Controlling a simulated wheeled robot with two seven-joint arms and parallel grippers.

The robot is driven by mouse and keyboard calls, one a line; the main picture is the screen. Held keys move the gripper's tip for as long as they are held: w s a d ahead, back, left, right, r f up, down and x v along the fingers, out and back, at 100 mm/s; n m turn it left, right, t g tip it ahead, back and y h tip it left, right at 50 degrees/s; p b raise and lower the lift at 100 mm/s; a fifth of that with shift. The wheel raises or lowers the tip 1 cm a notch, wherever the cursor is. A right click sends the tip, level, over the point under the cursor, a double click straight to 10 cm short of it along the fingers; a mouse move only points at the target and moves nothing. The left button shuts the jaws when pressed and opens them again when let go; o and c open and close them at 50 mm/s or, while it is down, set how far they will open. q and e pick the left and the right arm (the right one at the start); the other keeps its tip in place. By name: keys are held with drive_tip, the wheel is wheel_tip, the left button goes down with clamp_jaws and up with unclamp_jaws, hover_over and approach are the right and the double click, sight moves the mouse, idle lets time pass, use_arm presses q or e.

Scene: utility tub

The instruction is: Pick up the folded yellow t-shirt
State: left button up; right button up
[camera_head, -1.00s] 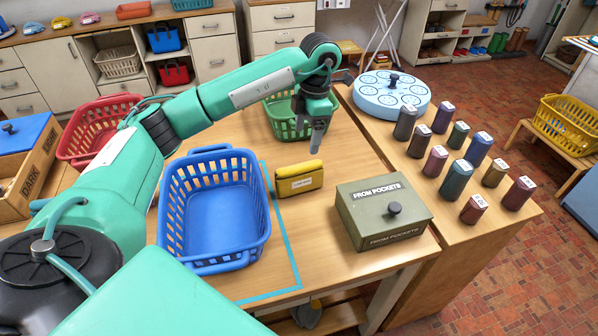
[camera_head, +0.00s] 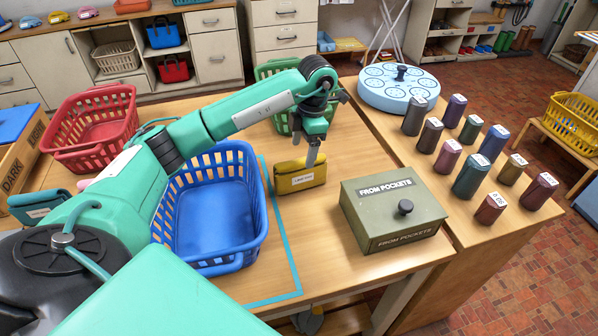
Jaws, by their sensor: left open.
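The folded yellow t-shirt (camera_head: 298,178) is a small thick bundle with a white label on its front. It lies on the wooden table, right of the blue basket. My left gripper (camera_head: 311,160) points down from above at the shirt's right end. Its fingertips overlap the shirt's top edge in the picture. It is open. I cannot tell whether the fingers touch the cloth or stand around it. My right gripper is not in view.
The empty blue basket (camera_head: 262,226) stands close left of the shirt. A green "FROM POCKETS" box (camera_head: 378,232) sits to the right. A green basket (camera_head: 277,70) is behind my arm, a red basket (camera_head: 54,128) at the left. Several labelled cylinders stand at the right.

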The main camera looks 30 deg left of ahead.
sight(301, 158)
use_arm(q)
drive_tip(key=shift+s+a+f+p, duration=0.1)
drive_tip(key=shift+s+f+p, duration=0.1)
drive_tip(key=shift+f, duration=0.6)
drive_tip(key=shift+s+a+f+p, duration=0.1)
drive_tip(key=shift+f+p, duration=0.1)
drive_tip(key=shift+f, duration=0.55)
drive_tip(key=f+p, duration=0.1)
drive_tip(key=f, duration=0.3)
drive_tip(key=shift+a+p, duration=0.35)
drive_tip(key=shift+a, duration=0.05)
drive_tip(key=shift+s+f, duration=0.1)
drive_tip(key=shift+f, duration=0.4)
drive_tip(key=c, duration=1.2)
drive_tip(key=shift+o, duration=0.2)
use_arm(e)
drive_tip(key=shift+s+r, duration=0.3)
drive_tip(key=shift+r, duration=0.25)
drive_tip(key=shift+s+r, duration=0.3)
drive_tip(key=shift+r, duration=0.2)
use_arm(q)
drive_tip(key=shift+r, duration=0.1)
